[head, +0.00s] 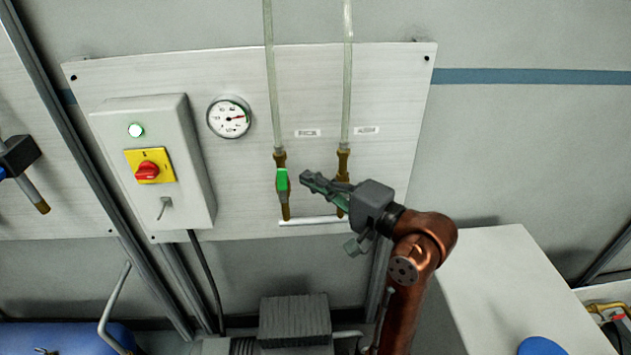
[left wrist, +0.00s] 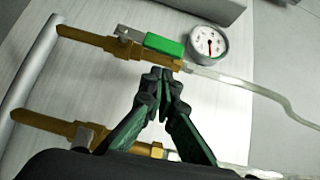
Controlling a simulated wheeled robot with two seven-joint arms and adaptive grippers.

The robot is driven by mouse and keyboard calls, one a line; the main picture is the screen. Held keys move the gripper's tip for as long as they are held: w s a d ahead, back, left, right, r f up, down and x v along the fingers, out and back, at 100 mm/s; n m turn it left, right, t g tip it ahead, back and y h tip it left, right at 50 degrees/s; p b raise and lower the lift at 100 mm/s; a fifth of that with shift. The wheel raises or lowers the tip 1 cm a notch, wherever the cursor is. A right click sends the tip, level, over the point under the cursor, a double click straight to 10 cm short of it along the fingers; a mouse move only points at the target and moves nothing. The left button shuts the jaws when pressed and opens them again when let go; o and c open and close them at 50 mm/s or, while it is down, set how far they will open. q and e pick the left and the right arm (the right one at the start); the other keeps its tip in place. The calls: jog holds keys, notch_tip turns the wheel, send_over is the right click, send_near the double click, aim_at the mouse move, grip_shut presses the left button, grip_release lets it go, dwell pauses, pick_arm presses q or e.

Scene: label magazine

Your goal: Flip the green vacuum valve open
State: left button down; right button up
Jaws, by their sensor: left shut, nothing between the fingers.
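The green valve (head: 282,180) is a green lever on a brass body below the left clear tube on the wall panel. In the head view the lever lies along the pipe. The left wrist view also shows the green lever (left wrist: 164,44) lying along its brass body. My left gripper (head: 304,178) is shut and empty, with its tips just right of the green lever. In the left wrist view its fingertips (left wrist: 160,76) meet just below the brass pipe, apart from the lever as far as I can tell. My right gripper is out of view.
A second brass valve (head: 343,165) stands right of the green one, partly hidden by my gripper. A round gauge (head: 229,117) and a switch box (head: 152,165) with a red knob are on the left. A white table (head: 500,275) is at lower right.

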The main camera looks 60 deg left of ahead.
pick_arm(q)
jog(key=w+p+v, duration=0.1)
jog(key=v, duration=1)
jog(key=shift+f, duration=0.5)
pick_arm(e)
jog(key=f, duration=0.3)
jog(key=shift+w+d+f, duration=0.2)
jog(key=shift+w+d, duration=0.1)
pick_arm(q)
jog(key=shift+a, duration=0.15)
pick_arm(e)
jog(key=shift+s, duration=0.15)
